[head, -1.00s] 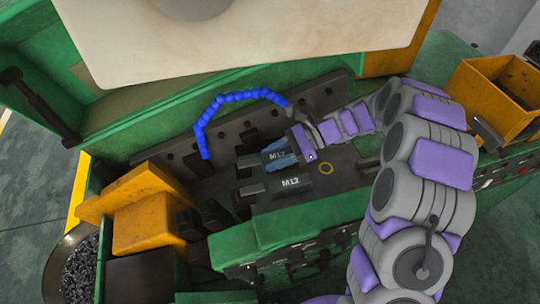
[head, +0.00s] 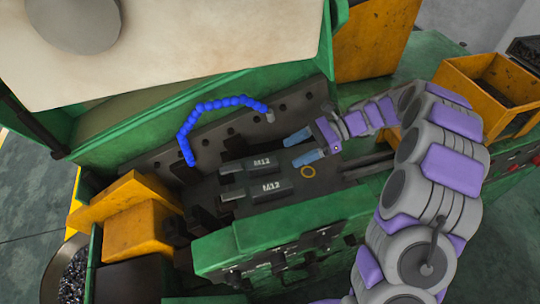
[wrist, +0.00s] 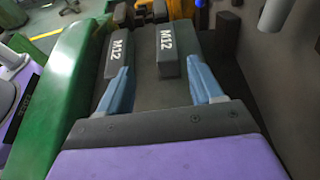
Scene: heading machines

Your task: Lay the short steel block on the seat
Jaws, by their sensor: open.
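Two dark steel blocks marked M12 lie side by side on the dark machine bed. The upper block (head: 265,163) looks slightly shorter in the head view; the lower block (head: 270,187) lies nearer the green front. In the wrist view they are the right block (wrist: 168,50) and the left block (wrist: 118,48). My gripper (head: 290,152) is open and empty just right of the upper block's end, its blue fingers pointing toward it. In the wrist view my gripper (wrist: 158,63) has the right block ahead between its fingers. I cannot pick out the seat for certain.
A blue segmented hose (head: 222,103) arches over the bed's back. An orange ring (head: 308,171) lies on the bed below my gripper. Yellow guards (head: 140,215) stand at left, a yellow bin (head: 490,90) at right. A green wall (head: 275,232) edges the front.

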